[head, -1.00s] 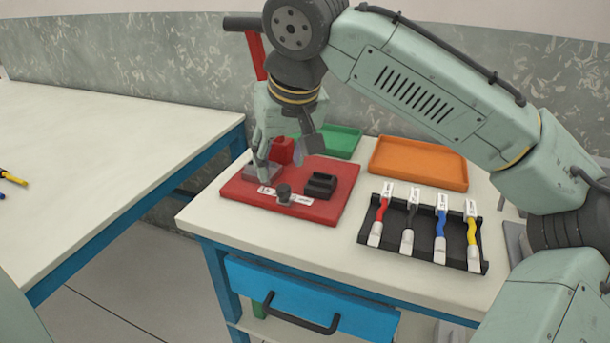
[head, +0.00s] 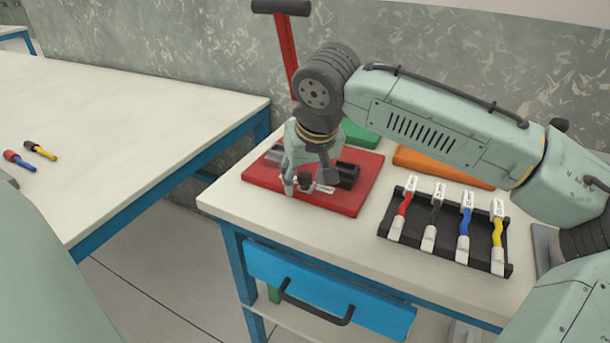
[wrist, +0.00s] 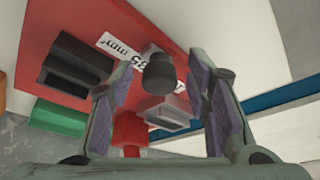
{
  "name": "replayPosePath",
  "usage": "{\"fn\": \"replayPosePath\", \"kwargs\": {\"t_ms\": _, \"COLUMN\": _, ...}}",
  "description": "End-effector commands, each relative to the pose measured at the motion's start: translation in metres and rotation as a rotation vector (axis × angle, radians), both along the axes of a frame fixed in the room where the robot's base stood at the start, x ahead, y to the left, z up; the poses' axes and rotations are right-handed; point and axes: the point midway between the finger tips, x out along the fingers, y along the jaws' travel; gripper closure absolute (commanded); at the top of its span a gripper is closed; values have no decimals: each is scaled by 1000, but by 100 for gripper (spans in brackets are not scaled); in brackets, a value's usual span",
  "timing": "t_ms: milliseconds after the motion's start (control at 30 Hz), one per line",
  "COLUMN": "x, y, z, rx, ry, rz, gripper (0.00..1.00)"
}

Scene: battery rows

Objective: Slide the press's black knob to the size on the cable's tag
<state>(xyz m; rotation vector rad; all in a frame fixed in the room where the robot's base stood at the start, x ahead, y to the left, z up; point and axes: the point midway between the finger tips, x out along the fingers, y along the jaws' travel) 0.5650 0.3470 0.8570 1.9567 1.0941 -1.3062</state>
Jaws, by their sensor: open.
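The press is a red base plate (head: 350,204) with a tall red lever (head: 287,55) with a black handle. Its black knob (head: 305,181) stands on a white size strip (head: 325,188) along the plate's near side. My gripper (head: 308,182) is open above the plate, with a finger on either side of the knob. In the wrist view the knob (wrist: 159,72) shows between the open fingers (wrist: 162,92), apart from both. Beside it the strip (wrist: 122,52) reads what looks like "35 mm". The cables' white tags (head: 468,200) are too small to read.
A black rack (head: 450,248) holds red, black, blue and yellow cables right of the press. A black block (head: 347,175) stands on the plate right of the knob. Green (head: 360,135) and orange (head: 440,168) trays lie behind. The left table is mostly clear.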

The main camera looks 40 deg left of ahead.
Motion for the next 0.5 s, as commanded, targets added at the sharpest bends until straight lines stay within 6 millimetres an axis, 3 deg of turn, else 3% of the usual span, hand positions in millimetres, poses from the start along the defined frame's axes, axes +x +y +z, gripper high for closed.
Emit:
{"fn": "replayPosePath", "kwargs": {"t_ms": 233, "x": 0, "y": 0, "z": -1, "rx": 0, "ry": -1, "rz": 0, "gripper": 56}}
{"fn": "replayPosePath", "kwargs": {"t_ms": 500, "x": 0, "y": 0, "z": 0, "rx": 0, "ry": -1, "rz": 0, "gripper": 74}}
